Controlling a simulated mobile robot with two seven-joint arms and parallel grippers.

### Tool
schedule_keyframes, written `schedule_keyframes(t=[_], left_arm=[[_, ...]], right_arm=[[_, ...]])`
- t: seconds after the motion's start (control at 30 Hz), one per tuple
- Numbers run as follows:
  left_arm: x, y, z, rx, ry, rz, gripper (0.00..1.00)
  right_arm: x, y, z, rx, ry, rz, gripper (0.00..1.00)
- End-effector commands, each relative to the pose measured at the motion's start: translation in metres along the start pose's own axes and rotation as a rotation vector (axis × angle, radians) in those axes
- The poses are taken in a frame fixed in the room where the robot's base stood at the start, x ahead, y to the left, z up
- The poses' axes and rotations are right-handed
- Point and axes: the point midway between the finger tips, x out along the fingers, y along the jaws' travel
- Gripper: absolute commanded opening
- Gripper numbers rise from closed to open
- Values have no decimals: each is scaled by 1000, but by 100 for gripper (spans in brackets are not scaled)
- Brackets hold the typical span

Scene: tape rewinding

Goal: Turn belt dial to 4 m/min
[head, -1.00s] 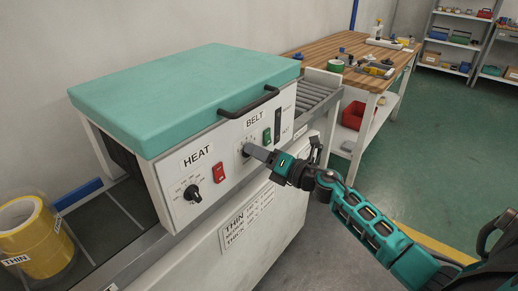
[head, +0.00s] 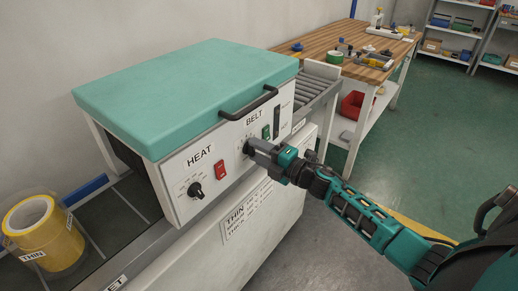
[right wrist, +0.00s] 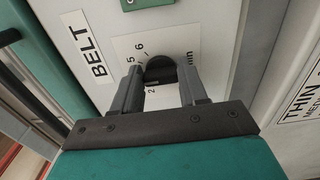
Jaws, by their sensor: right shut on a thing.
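The belt dial (right wrist: 160,68) is a dark round knob on the machine's white front panel (head: 180,172), under the BELT label (head: 255,118). In the right wrist view it sits between the fingertips of my right gripper (right wrist: 161,76), which is shut on it. Numbers 5 and 6 show on the scale beside the dial, with a 2 lower down. The fingers hide part of the scale, and I cannot read the dial's setting. My left gripper is not in view.
The HEAT dial (head: 195,191) and a red switch (head: 221,170) are left of the belt dial. A green switch (head: 266,132) is close above my gripper. The black lid handle (head: 249,104) juts out above. A yellow tape roll (head: 62,252) stands at the lower left.

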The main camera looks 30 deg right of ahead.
Motion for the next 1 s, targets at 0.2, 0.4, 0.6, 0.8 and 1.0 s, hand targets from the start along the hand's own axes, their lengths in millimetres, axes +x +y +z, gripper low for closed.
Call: schedule_keyframes(t=[0.2, 0.4, 0.6, 0.8, 1.0], left_arm=[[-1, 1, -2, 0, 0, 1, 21], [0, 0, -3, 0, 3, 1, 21], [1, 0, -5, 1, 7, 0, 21], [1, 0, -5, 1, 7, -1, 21], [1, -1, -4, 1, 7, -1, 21]], right_arm=[[0, -1, 0, 22, 1, -1, 12], [0, -1, 0, 23, 1, -1, 12], [0, -1, 0, 23, 1, -1, 48], [0, 0, 0, 22, 1, -1, 67], [0, 0, 0, 22, 1, 0, 68]])
